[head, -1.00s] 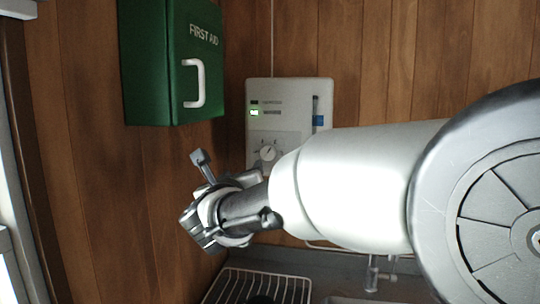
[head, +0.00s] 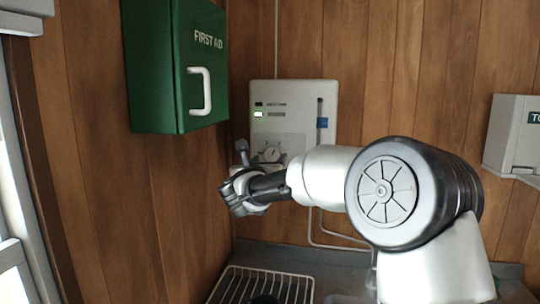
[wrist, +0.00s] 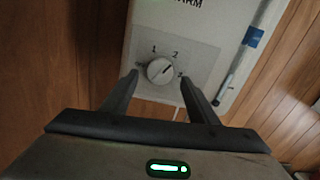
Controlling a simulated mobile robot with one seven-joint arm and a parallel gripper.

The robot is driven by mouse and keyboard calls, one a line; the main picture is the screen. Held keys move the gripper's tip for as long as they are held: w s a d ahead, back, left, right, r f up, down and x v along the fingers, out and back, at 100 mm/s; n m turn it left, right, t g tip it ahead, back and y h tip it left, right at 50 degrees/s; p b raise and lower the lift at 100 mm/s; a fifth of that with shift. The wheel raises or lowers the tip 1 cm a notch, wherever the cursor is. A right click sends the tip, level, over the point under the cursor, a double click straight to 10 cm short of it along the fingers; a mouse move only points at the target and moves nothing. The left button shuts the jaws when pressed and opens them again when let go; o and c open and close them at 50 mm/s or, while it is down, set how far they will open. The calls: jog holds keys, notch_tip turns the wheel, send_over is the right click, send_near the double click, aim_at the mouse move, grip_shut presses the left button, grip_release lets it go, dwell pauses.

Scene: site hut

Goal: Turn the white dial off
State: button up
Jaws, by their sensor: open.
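The white dial (head: 272,154) is on the front of a white wall heater unit (head: 293,100) in the head view. My gripper (wrist: 159,80) is open, with one finger at each side below the dial; contact cannot be told. In the head view my gripper (head: 242,160) is just left of the dial, its far finger partly hidden.
A green first aid box (head: 175,70) with a white handle hangs at the upper left. A wire rack (head: 262,284) lies on the counter below. The unit has a slider with a blue tab (head: 321,123). A white dispenser (head: 515,135) is on the right wall.

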aim_at(272, 155)
jog(key=shift+w+d, duration=0.25)
jog(key=shift+w, duration=1)
jog(key=c, duration=1)
jog(key=shift+c, duration=0.2)
